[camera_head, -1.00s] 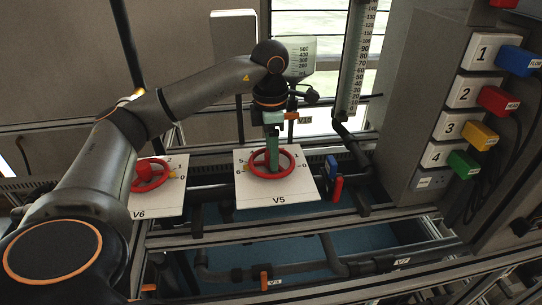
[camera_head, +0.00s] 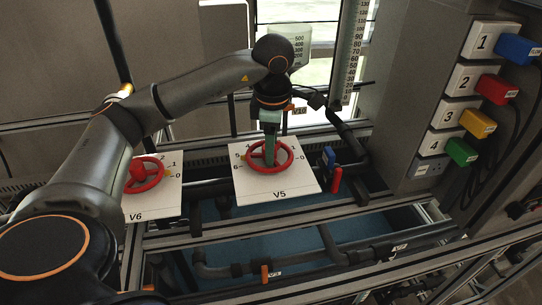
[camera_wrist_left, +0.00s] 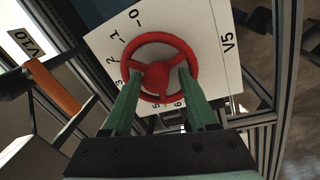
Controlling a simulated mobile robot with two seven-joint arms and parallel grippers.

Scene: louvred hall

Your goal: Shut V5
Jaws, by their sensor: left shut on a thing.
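The V5 valve has a red handwheel (camera_head: 290,150) on a white square dial plate (camera_head: 300,183) with numbers around it. My left gripper (camera_head: 269,160) reaches down onto this wheel from above, its green fingers at the wheel's middle. In the left wrist view the fingers of my left gripper (camera_wrist_left: 156,82) are inside the rim of the red handwheel (camera_wrist_left: 160,38), one on each side of the hub, closed on the wheel. A small yellow mark shows at the wheel's left, near the 5. The fingers hide part of the hub. My right gripper is out of view.
The V6 valve (camera_head: 147,186) with a similar red wheel stands left, partly behind my arm. A blue-handled valve (camera_head: 330,158) and a red handle (camera_head: 335,181) are close right of V5. Pipes run below. A grey panel (camera_head: 415,90) with numbered coloured plugs stands right.

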